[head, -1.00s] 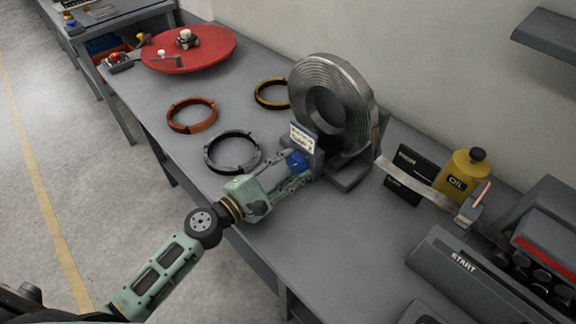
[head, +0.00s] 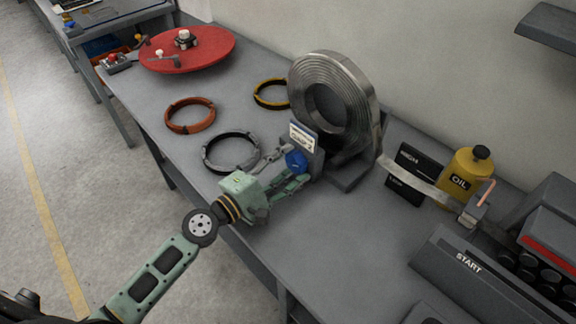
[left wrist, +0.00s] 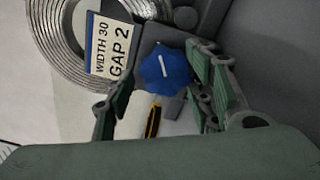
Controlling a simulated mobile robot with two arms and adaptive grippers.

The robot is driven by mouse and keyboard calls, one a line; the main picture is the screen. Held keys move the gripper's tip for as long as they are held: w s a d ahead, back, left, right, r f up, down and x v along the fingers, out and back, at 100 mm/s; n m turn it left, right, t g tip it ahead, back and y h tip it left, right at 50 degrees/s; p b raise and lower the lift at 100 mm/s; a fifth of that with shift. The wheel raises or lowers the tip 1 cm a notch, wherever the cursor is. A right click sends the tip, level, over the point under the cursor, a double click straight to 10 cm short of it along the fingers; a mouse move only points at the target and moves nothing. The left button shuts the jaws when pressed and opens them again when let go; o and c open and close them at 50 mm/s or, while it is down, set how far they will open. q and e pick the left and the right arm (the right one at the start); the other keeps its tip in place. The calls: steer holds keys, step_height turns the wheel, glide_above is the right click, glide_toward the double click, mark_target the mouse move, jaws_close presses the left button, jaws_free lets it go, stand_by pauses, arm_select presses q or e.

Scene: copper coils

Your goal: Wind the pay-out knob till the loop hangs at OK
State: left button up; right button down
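The blue pay-out knob (head: 296,161) sits on the front of the coil stand; in the left wrist view the knob (left wrist: 165,69) shows a white line, nearly upright. My left gripper (head: 290,168) is at the knob, its fingers spread to either side; no grip on it is visible. The steel coil (head: 362,95) stands upright above. Its strip, the loop (head: 430,188), runs right across a black gauge board (head: 404,160). The board reads HIGH above and seemingly LOW below; the strip covers the part between, so no OK mark shows. My right gripper is out of view.
A card (left wrist: 100,48) reading WIDTH 30, GAP 2 is beside the knob. A yellow oil can (head: 466,170) and a START panel (head: 470,270) stand to the right. Black-grey (head: 231,152) and orange (head: 190,115) rings lie left of the gripper. The front bench is clear.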

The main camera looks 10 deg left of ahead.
arm_select(q)
steer(key=shift+f, duration=0.1)
steer(key=v, duration=1.2)
stand_by(0.5)
